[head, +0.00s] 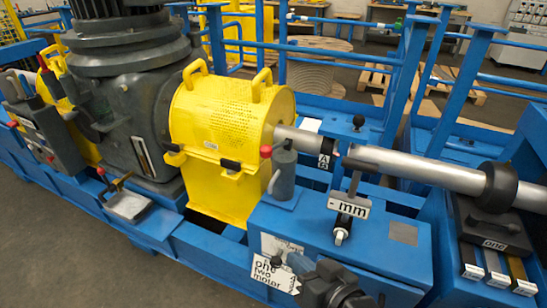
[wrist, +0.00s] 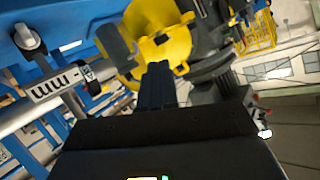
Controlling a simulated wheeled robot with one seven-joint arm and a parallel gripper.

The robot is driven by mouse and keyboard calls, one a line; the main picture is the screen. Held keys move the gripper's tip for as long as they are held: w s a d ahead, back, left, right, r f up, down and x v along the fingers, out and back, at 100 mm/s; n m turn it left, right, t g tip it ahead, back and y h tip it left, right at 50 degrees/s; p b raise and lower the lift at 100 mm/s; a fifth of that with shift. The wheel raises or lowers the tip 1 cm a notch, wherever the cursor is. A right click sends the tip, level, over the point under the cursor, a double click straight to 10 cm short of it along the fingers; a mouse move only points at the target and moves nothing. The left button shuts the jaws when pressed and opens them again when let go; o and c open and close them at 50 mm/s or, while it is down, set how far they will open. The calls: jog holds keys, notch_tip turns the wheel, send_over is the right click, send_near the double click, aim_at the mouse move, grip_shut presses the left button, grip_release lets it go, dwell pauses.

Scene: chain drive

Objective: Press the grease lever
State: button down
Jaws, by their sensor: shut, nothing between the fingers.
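A grey shape (wrist: 115,45) beside the guard there may be the cylinder; the red knob cannot be made out.
The yellow perforated guard (head: 230,115) and dark motor housing (head: 115,95) stand left. A steel shaft (head: 420,170) runs right. Other red-knobbed levers (head: 101,172) are at left. Blue rails stand behind.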

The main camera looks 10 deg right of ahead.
jog(key=w+r+n+g+y+b, duration=0.1)
jog(key=w+r+n+g+y, duration=0.2)
jog(key=w, duration=0.5)
jog(key=w+r+n+y, duration=0.1)
jog(key=w+r+n, duration=0.1)
jog(key=w+r, duration=0.5)
jog(key=w+d+r+n+g+b, duration=0.1)
jog(key=w+d+r+n+g, duration=0.1)
jog(key=r, duration=0.4)
jog(key=w+d+r+n+g+h, duration=0.1)
jog(key=w+d+r+n+g, duration=0.1)
jog(key=w+d+r+n, duration=0.2)
notch_tip(320, 180, up, 3)
jog(key=shift+w+d+f+g+b, duration=0.1)
jog(key=shift+w+d+g+b, duration=0.2)
jog(key=shift+w, duration=0.4)
jog(key=shift+a, duration=0.1)
jog(key=s+d+f+p+x, duration=0.1)
jog(key=d+f+p+x, duration=0.1)
jog(key=x, duration=1.1)
